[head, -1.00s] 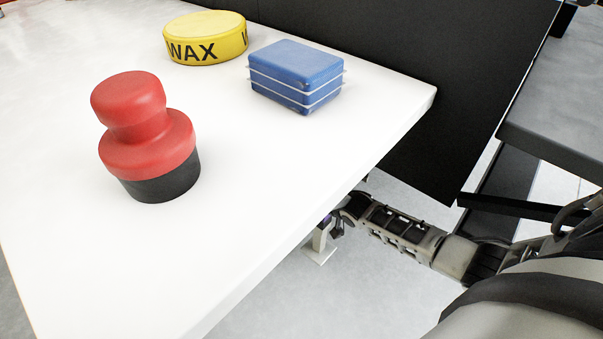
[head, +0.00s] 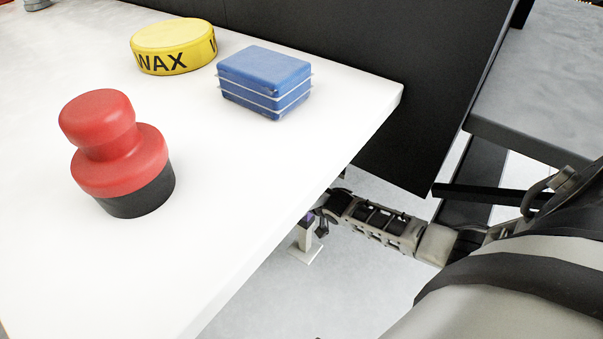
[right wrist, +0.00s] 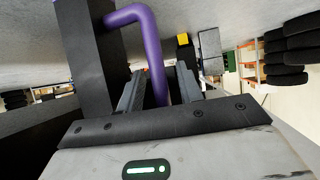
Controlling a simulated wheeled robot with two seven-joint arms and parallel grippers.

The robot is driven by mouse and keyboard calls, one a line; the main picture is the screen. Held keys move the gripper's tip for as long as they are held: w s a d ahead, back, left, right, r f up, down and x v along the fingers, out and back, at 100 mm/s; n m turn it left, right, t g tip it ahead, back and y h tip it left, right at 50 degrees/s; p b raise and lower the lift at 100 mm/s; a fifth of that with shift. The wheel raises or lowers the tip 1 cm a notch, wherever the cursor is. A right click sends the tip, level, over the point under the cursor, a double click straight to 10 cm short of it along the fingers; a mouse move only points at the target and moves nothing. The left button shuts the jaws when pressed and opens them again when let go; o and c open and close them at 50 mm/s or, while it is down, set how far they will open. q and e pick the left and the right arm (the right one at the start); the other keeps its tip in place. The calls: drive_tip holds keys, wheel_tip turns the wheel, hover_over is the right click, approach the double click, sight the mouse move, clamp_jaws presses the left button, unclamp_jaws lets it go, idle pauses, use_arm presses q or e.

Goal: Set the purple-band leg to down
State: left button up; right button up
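The purple-band leg (head: 305,243) shows in the head view under the table's right edge, a pale post with a flat foot close to the floor. Its upper part is hidden by the table top. A small patch of purple shows beside my right gripper (head: 320,222), which is at the leg. In the right wrist view a bent purple bar (right wrist: 152,45) runs from a dark post (right wrist: 88,55) down between the two fingers of my right gripper (right wrist: 158,88). The fingers stand apart, with visible gaps beside the bar. My left gripper is not in view.
The white table top (head: 200,250) carries a red and black knob-shaped object (head: 118,155), a yellow wax tin (head: 174,47) and a blue box (head: 265,82). A black panel (head: 330,50) stands behind. Bare floor (head: 350,290) lies right of the table edge.

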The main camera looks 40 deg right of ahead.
use_arm(q)
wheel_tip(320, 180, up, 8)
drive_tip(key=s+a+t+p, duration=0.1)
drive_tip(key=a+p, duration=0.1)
drive_tip(key=p, duration=0.4)
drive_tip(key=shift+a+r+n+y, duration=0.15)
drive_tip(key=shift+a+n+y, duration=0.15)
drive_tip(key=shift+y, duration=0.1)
use_arm(e)
drive_tip(key=v, duration=1.5)
drive_tip(key=shift+s, duration=0.35)
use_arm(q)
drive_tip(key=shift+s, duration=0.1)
use_arm(e)
drive_tip(key=shift+d, duration=0.1)
